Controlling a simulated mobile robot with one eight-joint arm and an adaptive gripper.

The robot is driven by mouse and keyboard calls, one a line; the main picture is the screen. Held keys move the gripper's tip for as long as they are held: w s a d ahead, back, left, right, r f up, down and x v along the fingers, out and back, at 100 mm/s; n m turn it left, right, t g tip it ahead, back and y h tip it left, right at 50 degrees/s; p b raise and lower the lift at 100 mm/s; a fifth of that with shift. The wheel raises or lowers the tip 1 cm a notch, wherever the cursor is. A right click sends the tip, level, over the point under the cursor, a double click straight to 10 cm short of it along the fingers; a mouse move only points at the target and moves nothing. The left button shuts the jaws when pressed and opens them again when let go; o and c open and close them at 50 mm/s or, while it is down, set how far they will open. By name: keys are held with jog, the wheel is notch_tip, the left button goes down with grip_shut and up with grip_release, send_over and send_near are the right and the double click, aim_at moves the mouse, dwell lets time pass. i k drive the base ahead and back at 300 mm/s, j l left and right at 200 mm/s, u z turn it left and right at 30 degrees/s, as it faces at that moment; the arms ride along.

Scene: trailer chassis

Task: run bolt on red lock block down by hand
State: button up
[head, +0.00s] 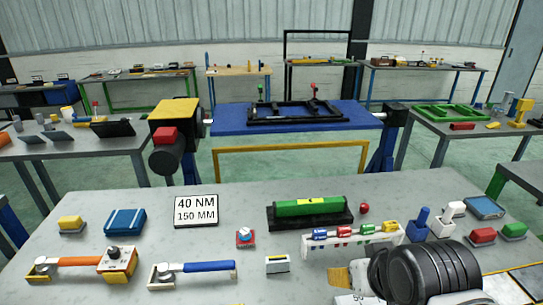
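The black trailer chassis frame (296,119) lies on a blue table across the aisle. A small upright with a red top (313,87) stands on its right part, and one with a green top (260,88) on its left. They are too small to make out a bolt. I cannot tell which red part is the lock block. A dark ribbed part of my arm fills the lower right; my gripper's fingertips do not show.
The grey bench (110,228) in front carries orange-handled (78,262) and blue-handled (208,267) tools, a "40 NM 150 MM" sign (196,210), a green tool (310,206) and a white rack (352,240). A yellow-topped unit (174,108) stands left of the blue table.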

aim_at(245, 235)
jog(key=k+l, duration=0.15)
jog(key=k, duration=0.45)
jog(key=k+l, duration=0.1)
jog(key=k, duration=0.45)
jog(key=l+u, duration=0.05)
